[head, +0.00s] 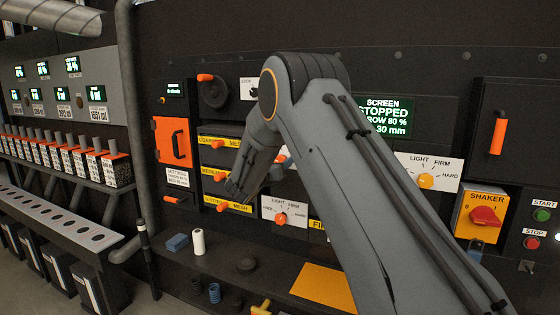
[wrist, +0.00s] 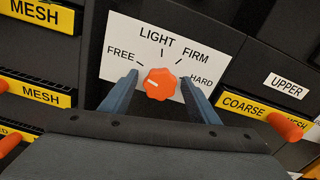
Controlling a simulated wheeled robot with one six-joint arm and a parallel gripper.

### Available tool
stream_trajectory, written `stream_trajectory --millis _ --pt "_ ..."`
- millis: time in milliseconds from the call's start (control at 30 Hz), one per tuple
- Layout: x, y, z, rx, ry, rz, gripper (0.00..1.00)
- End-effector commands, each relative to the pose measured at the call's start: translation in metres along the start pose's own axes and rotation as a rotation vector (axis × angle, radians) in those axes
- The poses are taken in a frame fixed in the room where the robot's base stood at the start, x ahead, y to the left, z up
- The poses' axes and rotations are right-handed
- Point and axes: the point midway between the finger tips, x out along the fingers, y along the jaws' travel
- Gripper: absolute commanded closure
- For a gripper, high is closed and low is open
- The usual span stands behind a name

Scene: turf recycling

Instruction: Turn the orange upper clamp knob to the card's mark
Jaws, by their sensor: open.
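An orange scalloped knob (wrist: 159,84) sits on a white card (wrist: 141,31) reading FREE, LIGHT, FIRM and HARD in the wrist view. A small white pointer on the knob faces left, below the FREE line. My gripper (wrist: 159,80) is open, with one finger on each side of the knob and visible gaps. I cannot tell how deep the fingertips reach. In the head view my gripper (head: 238,188) is in front of the panel, and my arm hides much of the area around it. A lower orange knob (head: 280,219) on a similar card is to its right.
Yellow COARSE mesh label (wrist: 246,108) with an orange handle (wrist: 285,126) is right of the card, under an UPPER label (wrist: 287,86). A yellow knob (head: 426,181) and a red shaker switch (head: 486,216) are farther right. A shelf with loose items runs below.

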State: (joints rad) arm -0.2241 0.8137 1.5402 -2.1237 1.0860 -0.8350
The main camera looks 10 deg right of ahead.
Motion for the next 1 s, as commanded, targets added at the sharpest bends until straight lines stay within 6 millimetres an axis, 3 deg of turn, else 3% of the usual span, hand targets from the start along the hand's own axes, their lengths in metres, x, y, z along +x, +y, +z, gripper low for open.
stream_trajectory --millis 233,500,1000 --pt "0.0009 0.0000 -0.0006 0.000 0.000 0.000 0.45" --pt "0.0007 0.0000 -0.0004 0.000 0.001 0.000 0.86" --pt "0.0013 0.0018 -0.0030 0.132 -0.002 0.001 0.86"
